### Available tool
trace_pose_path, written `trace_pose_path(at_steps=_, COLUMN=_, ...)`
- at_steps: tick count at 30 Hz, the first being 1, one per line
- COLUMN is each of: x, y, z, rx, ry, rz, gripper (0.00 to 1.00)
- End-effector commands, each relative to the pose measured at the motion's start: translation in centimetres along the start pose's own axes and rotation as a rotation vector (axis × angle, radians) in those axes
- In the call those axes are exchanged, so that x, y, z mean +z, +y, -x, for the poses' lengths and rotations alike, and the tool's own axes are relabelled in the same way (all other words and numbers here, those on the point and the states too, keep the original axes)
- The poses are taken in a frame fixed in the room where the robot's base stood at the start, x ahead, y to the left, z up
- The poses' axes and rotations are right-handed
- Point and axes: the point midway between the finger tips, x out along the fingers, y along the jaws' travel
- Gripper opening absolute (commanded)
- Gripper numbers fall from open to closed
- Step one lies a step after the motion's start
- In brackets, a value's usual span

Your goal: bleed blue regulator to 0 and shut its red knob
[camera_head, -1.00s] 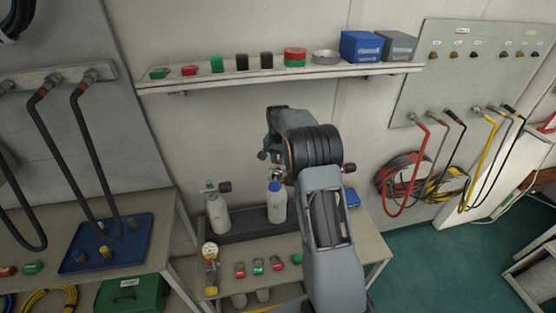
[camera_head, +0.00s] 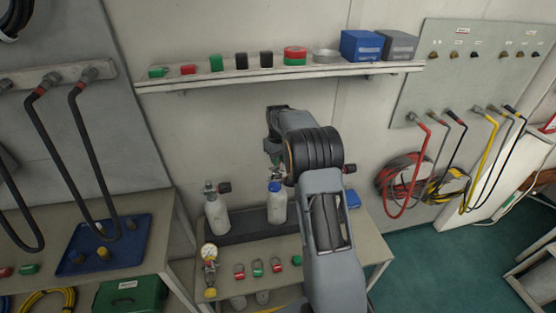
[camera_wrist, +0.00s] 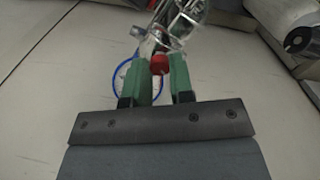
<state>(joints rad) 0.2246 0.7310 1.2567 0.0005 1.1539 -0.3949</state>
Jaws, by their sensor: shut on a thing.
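In the wrist view, the green fingers of my gripper (camera_wrist: 164,75) are closed around a small red knob (camera_wrist: 160,64). The knob sits at the fingertips, in front of a shiny metal regulator (camera_wrist: 180,25) with clear, round parts. A blue ring (camera_wrist: 115,79) shows behind the left finger. In the head view, a white bottle with a blue collar (camera_head: 277,209) stands on the bench below my gripper. My arm hides the fingertips and most of the regulator there. No gauge reading is legible.
Several red and green pieces lie nearby. A wall shelf (camera_head: 280,76) with boxes runs above my arm.

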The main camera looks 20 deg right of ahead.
Motion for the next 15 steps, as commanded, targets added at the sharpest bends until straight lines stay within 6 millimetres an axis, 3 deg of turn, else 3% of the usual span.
trace_pose_path(at_steps=15, x=-0.03, y=0.04, z=0.09, rx=0.001, ry=0.001, rz=0.442, gripper=0.00)
